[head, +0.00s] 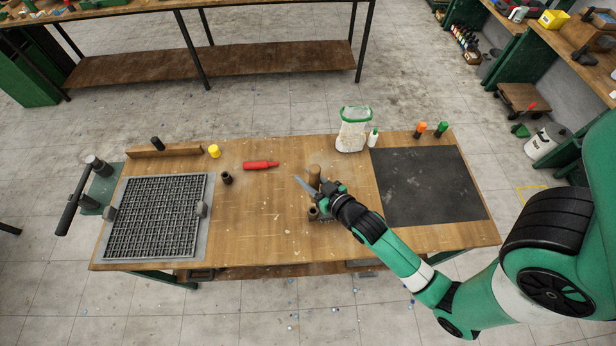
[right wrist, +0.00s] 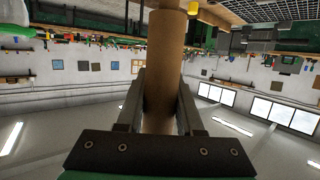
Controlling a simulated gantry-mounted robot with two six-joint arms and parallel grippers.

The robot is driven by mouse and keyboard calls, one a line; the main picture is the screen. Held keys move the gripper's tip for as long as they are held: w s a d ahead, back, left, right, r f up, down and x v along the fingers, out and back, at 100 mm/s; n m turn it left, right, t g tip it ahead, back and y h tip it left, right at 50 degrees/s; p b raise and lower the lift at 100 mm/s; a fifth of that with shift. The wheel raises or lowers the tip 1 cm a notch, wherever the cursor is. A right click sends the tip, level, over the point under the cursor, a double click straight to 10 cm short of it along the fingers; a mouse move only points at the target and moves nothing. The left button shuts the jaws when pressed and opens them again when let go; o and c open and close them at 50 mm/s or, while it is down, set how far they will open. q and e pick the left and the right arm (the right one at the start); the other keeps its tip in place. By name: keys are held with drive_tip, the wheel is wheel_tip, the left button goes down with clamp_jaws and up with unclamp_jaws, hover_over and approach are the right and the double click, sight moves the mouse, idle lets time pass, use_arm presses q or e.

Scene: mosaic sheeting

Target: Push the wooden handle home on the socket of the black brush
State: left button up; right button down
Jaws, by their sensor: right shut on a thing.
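The wooden handle (head: 314,174) is a brown cylinder near the middle of the table. My right gripper (head: 318,190) is shut on it. In the right wrist view the handle (right wrist: 162,60) runs upright between the two fingers (right wrist: 160,100), and a paler, narrower end shows at the top edge. My left gripper is not in view.
A metal grid tray (head: 154,257) lies at the left of the wooden table (head: 270,235), a dark mat (head: 430,185) at the right. Table between tray and gripper is mostly clear.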

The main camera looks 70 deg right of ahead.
drive_tip(key=shift+f+b, duration=2.3)
drive_tip(key=shift+f, duration=0.5)
drive_tip(key=shift+f, duration=0.1)
drive_tip(key=shift+s+f+b, duration=0.1)
drive_tip(key=shift+f+b, duration=2.45)
drive_tip(key=shift+f, duration=0.4)
drive_tip(key=shift+c, duration=2.3)
unclamp_jaws()
drive_tip(key=b+v, duration=0.1)
drive_tip(key=v, duration=1)
drive_tip(key=shift+s+r, duration=0.15)
drive_tip(key=shift+s, duration=0.1)
drive_tip(key=shift+a, duration=0.15)
